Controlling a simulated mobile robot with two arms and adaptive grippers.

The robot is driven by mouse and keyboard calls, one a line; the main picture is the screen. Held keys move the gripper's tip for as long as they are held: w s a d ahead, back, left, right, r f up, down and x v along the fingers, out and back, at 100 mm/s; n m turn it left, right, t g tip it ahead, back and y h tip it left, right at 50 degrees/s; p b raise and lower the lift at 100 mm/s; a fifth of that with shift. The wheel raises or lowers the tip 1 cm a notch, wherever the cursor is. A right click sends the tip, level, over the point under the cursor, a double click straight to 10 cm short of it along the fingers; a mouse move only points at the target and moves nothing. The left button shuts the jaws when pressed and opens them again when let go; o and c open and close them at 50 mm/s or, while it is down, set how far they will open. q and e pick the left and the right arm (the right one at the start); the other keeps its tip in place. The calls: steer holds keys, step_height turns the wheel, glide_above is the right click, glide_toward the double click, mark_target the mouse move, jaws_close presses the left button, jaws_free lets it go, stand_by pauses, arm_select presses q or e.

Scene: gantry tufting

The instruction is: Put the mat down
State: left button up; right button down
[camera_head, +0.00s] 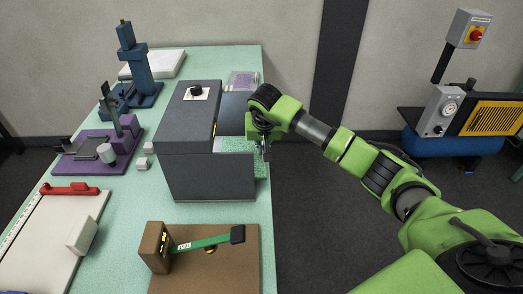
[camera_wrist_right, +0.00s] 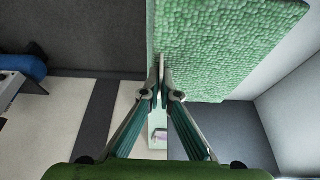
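The mat (camera_head: 236,145) is a green, bumpy sheet. In the head view, part of it shows between my right gripper and the dark grey box-shaped machine (camera_head: 208,175); the rest is hidden. In the right wrist view the mat (camera_wrist_right: 225,45) fills the upper middle and right. My right gripper (camera_head: 265,153) is at the mat's right edge, beside the machine. In the right wrist view its fingertips (camera_wrist_right: 161,72) are closed together on that edge. I cannot tell whether the mat touches a surface beneath. My left gripper is not in view.
The green table (camera_head: 120,235) holds a purple-based press (camera_head: 97,150), a blue stand (camera_head: 138,70) and a white board with a red clamp (camera_head: 69,189). A brown board in front carries a green-handled tool (camera_head: 205,242). Open floor lies right of the table.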

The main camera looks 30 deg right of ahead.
steer(key=shift+f, duration=0.95)
steer(key=shift+d+f, duration=0.1)
steer(key=c, duration=2.3)
jaws_free()
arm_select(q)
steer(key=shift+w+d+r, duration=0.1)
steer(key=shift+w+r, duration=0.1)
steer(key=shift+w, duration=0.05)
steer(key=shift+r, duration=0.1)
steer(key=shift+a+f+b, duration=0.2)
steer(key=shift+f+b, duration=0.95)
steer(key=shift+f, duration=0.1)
arm_select(e)
steer(key=v, duration=1.2)
steer(key=shift+s, duration=0.1)
